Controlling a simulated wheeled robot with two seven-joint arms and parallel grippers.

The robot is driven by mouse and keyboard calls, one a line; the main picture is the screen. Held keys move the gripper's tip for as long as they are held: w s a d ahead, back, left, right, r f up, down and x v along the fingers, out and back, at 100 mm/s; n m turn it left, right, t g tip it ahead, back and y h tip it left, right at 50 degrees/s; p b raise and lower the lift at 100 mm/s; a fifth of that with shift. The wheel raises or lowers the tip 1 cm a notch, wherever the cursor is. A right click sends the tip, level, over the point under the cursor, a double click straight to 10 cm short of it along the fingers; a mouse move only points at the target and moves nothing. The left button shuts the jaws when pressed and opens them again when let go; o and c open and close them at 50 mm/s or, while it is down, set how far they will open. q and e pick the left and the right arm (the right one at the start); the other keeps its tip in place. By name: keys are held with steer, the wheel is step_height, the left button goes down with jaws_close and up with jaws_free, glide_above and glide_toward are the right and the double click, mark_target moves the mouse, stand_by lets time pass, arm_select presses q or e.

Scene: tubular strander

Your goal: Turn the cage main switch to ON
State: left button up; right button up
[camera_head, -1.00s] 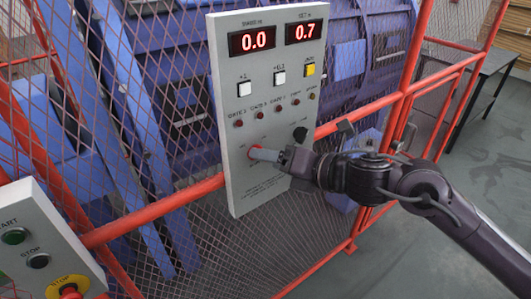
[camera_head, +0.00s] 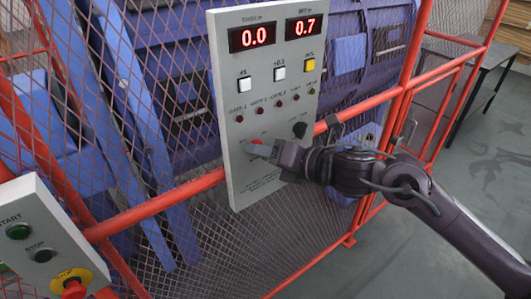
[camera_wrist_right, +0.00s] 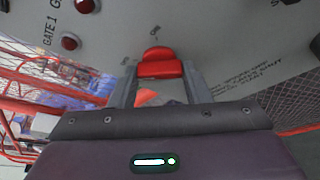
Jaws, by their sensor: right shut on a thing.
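The cage main switch is a red handle (camera_wrist_right: 160,65) low on the grey control panel (camera_head: 238,180). In the right wrist view it sits between the two fingertips of my right gripper (camera_wrist_right: 158,78), which is shut on it. In the head view the right gripper (camera_head: 259,149) reaches the panel from the right, and only a little red of the switch (camera_head: 256,141) shows. The small labels beside the switch are too blurred to read, so its setting cannot be told. My left gripper is not in view.
A black knob (camera_head: 300,129) is close to my gripper. Red-framed mesh fencing surrounds the panel. A START/STOP box (camera_head: 40,240) stands lower left.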

steer(key=shift+f+m+t+y+b, duration=0.1)
steer(key=shift+m+t+y+b, duration=0.95)
steer(key=shift+m, duration=1.75)
steer(key=shift+f+m+t+y+b, duration=0.1)
steer(key=shift+m+y+b, duration=0.6)
steer(key=shift+m+b, duration=1.55)
steer(key=shift+f+m+t+y+b, duration=0.1)
steer(key=shift+m+t+y+b, duration=0.6)
steer(key=shift+m, duration=2.95)
steer(key=o, duration=1)
steer(key=shift+s+d, duration=0.1)
